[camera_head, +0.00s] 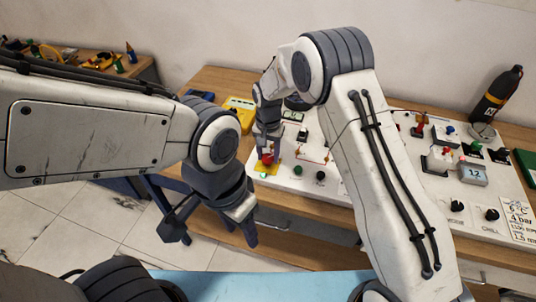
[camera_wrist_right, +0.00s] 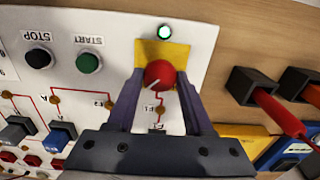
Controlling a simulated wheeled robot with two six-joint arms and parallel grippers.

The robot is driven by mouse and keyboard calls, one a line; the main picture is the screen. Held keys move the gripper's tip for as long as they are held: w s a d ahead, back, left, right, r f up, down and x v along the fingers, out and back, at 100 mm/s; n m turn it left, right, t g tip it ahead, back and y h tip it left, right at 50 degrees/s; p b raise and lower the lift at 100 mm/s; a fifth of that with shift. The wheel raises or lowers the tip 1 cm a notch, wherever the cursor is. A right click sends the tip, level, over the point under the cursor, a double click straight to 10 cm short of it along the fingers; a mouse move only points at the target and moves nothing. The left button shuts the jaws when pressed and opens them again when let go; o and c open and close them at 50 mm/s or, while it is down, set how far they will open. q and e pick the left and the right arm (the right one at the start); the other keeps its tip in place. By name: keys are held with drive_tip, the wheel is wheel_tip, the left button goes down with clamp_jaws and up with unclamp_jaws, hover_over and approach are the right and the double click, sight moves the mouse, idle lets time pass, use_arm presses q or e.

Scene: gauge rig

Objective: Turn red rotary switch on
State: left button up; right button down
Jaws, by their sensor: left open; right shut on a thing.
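The red rotary switch (camera_wrist_right: 160,74) sits on a yellow plate (camera_wrist_right: 176,52) on the white panel. A white mark on its knob points to the lower left in the right wrist view. The knob also shows at the panel's left end in the head view (camera_head: 267,159). My right gripper (camera_wrist_right: 161,84) is shut on the knob, one finger on each side. A green lamp (camera_wrist_right: 165,32) with a bright centre is beside the yellow plate. My left gripper (camera_head: 211,234) is open and empty, in front of the table's edge and away from the panel.
Black STOP (camera_wrist_right: 39,58) and green START (camera_wrist_right: 88,63) buttons are near the switch. Red-handled leads (camera_wrist_right: 280,112) and a yellow meter (camera_head: 240,108) lie off the panel. A black bottle (camera_head: 497,92) stands at the back right. My right arm hides the panel's middle.

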sight(268, 157)
drive_tip(key=shift+r, duration=0.1)
idle(0.5)
drive_tip(key=shift+c, duration=1.4)
unclamp_jaws()
wheel_tip(268, 157, up, 10)
drive_tip(key=b, duration=0.2)
drive_tip(key=shift+r, duration=0.25)
